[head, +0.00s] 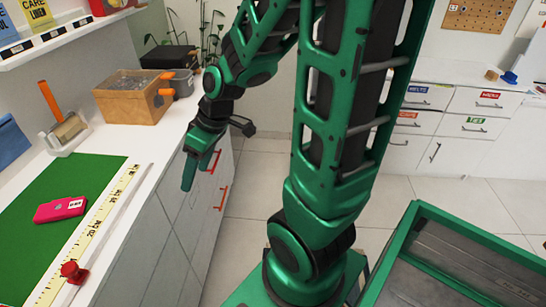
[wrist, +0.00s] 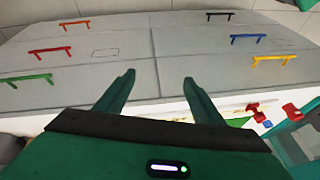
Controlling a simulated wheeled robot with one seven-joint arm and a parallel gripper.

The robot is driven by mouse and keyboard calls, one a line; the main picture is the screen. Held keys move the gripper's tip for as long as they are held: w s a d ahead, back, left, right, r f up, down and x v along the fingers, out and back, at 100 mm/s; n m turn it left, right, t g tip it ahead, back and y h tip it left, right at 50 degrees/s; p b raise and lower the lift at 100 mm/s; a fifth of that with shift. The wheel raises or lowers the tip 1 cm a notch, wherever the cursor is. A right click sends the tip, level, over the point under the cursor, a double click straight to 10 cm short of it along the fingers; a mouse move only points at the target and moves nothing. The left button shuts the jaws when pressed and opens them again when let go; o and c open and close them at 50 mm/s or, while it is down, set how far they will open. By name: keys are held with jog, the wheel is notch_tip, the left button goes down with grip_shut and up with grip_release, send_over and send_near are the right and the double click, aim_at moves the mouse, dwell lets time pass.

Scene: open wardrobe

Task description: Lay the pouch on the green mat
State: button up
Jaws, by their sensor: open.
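A pink pouch (head: 60,209) with a small white label lies on the green mat (head: 38,236) at the left of the head view. The mat lies flat on the white counter. My gripper (head: 189,176) hangs in front of the counter's edge, to the right of the mat and apart from the pouch. In the wrist view my gripper (wrist: 157,78) has its two fingers spread, with nothing between them. I cannot make out the pouch in the wrist view.
A yellow ruler (head: 90,238) runs beside the mat, and a red knobbed object (head: 72,271) stands near it. Cabinet doors with coloured handles (wrist: 252,38) face my gripper. Floor (head: 255,190) is clear beside the counter.

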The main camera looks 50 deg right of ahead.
jog(key=s+d+r+m+g+h, duration=0.1)
jog(key=s+d+r+m, duration=0.2)
jog(key=s+d+m, duration=0.2)
jog(key=s+d+r+m+g+h, duration=0.2)
jog(key=s+d+m, duration=0.4)
jog(key=s, duration=0.6)
jog(key=shift+s+d+r, duration=0.2)
jog(key=shift+s+r, duration=0.05)
jog(key=shift+r, duration=0.45)
